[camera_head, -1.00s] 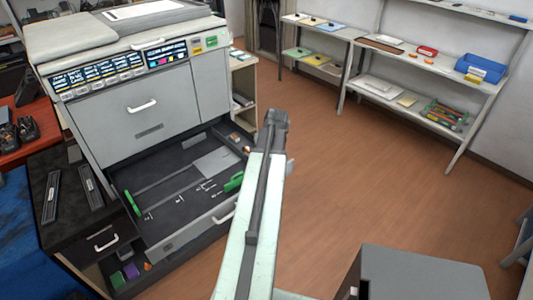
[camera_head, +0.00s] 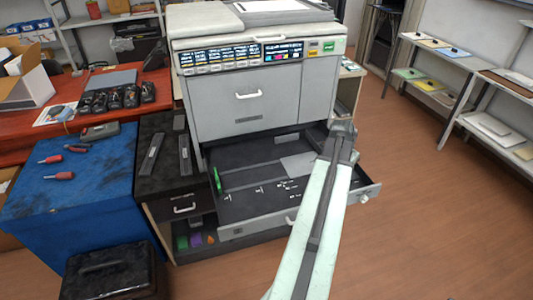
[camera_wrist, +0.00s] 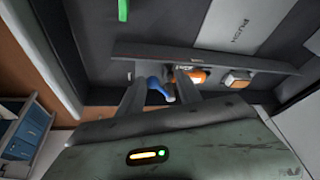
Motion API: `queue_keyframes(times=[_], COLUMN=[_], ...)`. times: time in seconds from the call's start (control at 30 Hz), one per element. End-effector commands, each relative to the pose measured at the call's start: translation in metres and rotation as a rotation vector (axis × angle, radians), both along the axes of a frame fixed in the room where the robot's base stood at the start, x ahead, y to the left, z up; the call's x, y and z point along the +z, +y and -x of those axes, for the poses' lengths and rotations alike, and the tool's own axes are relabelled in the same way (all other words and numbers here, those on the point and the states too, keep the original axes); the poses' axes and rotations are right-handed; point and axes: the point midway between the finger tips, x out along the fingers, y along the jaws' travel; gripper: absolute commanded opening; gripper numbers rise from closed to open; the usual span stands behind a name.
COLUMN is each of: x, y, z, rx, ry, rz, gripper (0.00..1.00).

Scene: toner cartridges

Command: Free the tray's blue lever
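The open paper tray (camera_head: 250,210) sticks out of the printer's lower front in the head view, with its green guide (camera_head: 217,180) at the left. My gripper (camera_head: 343,128) reaches over the tray's right side, and my arm hides part of that side. In the wrist view my gripper (camera_wrist: 157,82) has its two dark fingers apart.
A tray wall (camera_wrist: 225,60) runs behind the lever, and a small orange-and-pale block (camera_wrist: 238,79) sits to the right. The printer (camera_head: 250,90) stands over the tray. A blue cabinet (camera_head: 75,190) with screwdrivers stands at the left. The floor at the right is clear.

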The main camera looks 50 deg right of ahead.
Motion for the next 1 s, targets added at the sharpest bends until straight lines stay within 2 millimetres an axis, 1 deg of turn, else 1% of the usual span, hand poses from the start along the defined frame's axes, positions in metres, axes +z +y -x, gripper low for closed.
queue_keyframes(times=[0.03,0.17,0.37,0.4,0.43,0.5,0.7,0.73,0.77,0.8,1.0], x=[0.0,0.0,0.0,0.013,0.025,0.041,0.084,0.083,0.074,0.072,0.07], y=[-0.002,-0.005,-0.016,-0.012,-0.007,-0.001,0.013,0.016,0.02,0.026,0.053], z=[-0.007,-0.02,-0.039,-0.04,-0.04,-0.044,-0.054,-0.059,-0.065,-0.073,-0.111], rx=[-0.06,-0.247,-0.568,-0.6,-0.596,-0.593,-0.592,-0.583,-0.56,-0.535,-0.405], ry=[0.001,0.0,0.001,-0.001,-0.001,-0.002,-0.002,-0.002,0.002,0.005,0.023], rz=[0.0,0.0,0.001,0.0,0.0,0.001,0.0,-0.003,-0.008,-0.015,-0.044], gripper=[0.4,0.4,0.4,0.4,0.4,0.4,0.4,0.4,0.4,0.4,0.4])
